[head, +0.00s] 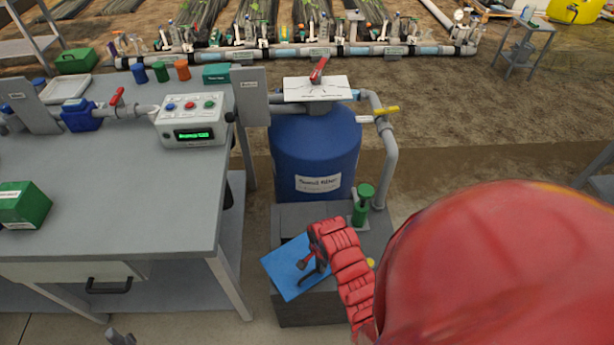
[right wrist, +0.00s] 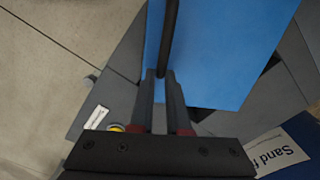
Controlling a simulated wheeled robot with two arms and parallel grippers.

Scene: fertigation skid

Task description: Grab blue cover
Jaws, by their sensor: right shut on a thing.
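The blue cover (head: 288,272) is a flat blue plate with a dark bar handle, in front of the blue sand filter tank. It fills the upper middle of the right wrist view (right wrist: 215,50). My right gripper (head: 318,268) is over the cover, shut on its handle. In the right wrist view the fingers (right wrist: 163,78) are on either side of the dark bar (right wrist: 168,35). Whether the cover rests on the grey box or is lifted clear of it is hard to tell. Grey tips at the bottom edge look like my left gripper (head: 120,338); its opening is unclear.
The grey box (head: 305,310) is under and around the cover. The labelled sand filter tank (head: 318,160) stands behind, with a green-capped fitting (head: 362,203) and grey pipe (head: 390,160) at right. A grey workbench (head: 130,220) with a control box (head: 190,120) is at left.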

